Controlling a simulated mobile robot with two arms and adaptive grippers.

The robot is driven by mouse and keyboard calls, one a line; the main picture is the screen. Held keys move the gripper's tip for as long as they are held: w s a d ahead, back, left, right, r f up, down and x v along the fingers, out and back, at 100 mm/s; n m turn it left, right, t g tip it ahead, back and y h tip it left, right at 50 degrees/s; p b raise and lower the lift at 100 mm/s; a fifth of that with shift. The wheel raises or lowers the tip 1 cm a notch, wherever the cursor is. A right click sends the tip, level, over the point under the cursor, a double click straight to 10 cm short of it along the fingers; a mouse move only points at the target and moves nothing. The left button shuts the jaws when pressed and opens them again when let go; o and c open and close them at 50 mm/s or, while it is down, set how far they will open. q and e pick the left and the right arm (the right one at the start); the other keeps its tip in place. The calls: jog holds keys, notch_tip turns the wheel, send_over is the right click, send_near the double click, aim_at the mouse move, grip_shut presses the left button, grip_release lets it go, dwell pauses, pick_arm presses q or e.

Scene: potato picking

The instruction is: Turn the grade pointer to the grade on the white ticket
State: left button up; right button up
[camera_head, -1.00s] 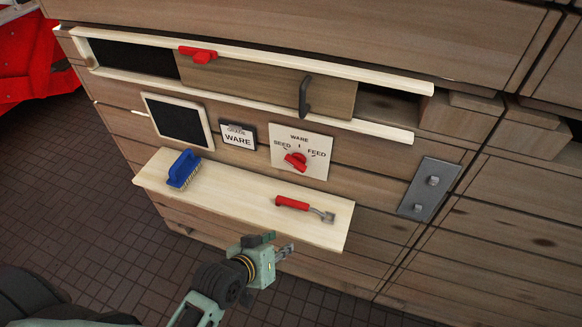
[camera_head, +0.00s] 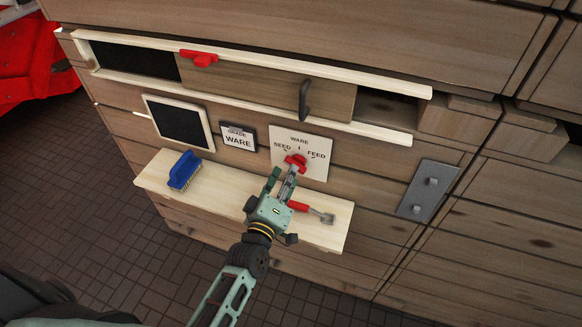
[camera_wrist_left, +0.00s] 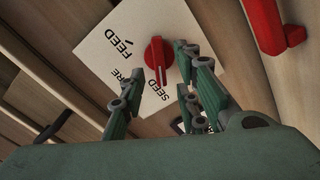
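The white ticket (camera_head: 238,137) on the crate front reads WARE. To its right is the white grade plate (camera_head: 316,145), marked SEED, WARE and FEED, with WARE at the top. Its red pointer knob (camera_head: 295,161) also shows in the left wrist view (camera_wrist_left: 155,62), where its white line points toward SEED. My left gripper (camera_head: 283,173) is open, with its fingertips just below the knob in the head view. In the wrist view the fingers are apart, one close beside the knob; I cannot tell whether it touches. My right gripper is not in view.
A pale shelf (camera_head: 226,200) juts out below the plate. It bears a blue brush (camera_head: 184,170) and a red-handled tool (camera_head: 314,211), partly behind my left gripper. Above are a sliding panel with a dark handle (camera_head: 305,100) and a red catch (camera_head: 199,58). A dark slate (camera_head: 179,121) hangs left.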

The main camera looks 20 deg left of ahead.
aim_at(296, 164)
pick_arm(q)
jog(key=shift+w, duration=1.6)
grip_shut()
